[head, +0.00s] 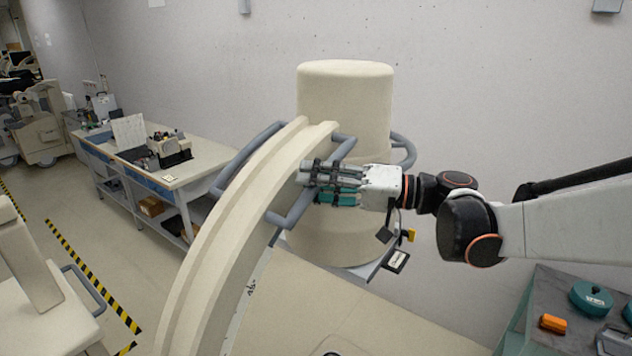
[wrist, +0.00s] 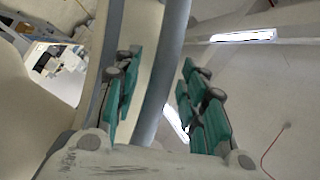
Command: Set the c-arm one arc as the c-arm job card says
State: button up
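The beige c-arm arc (head: 222,222) curves from the lower left up to a large beige cylindrical housing (head: 345,92). A grey tubular handle (head: 297,211) stands out from the arc's right side. My gripper (head: 308,180) is at this handle, coming from the right with its green-padded fingers. In the wrist view, the grey handle bar (wrist: 167,70) runs between my two spread fingers (wrist: 158,78), with gaps showing beside it. I cannot tell whether a finger touches it. No readable job card shows; markings on the arc's side (head: 251,287) are too small to read.
A second grey handle (head: 236,160) is on the arc's left. A bench (head: 205,160) with equipment and a white panel (head: 130,132) stands left. A dark-topped cart (head: 560,285) with an orange block (head: 553,324) and teal canister (head: 591,298) stands lower right. The wall is close behind.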

aim_at(239, 258)
jog(key=shift+c, duration=0.4)
grip_shut()
jog(key=s+a+f+n+b, duration=0.1)
jog(key=s+a+f, duration=0.1)
jog(key=s, duration=0.1)
jog(key=s+a+f+b, duration=0.1)
jog(key=s+a+f, duration=0.2)
jog(key=s, duration=0.1)
jog(key=s+a+f+n+h+b, duration=0.1)
jog(key=s+a+f, duration=0.2)
jog(key=shift+s+f+n, duration=0.2)
jog(key=shift+s+n, duration=0.1)
jog(key=shift+s, duration=0.05)
jog(key=shift+s+a+f, duration=0.2)
jog(key=shift+s+a, duration=0.1)
jog(key=shift+a, duration=0.1)
jog(key=shift+w+r, duration=0.1)
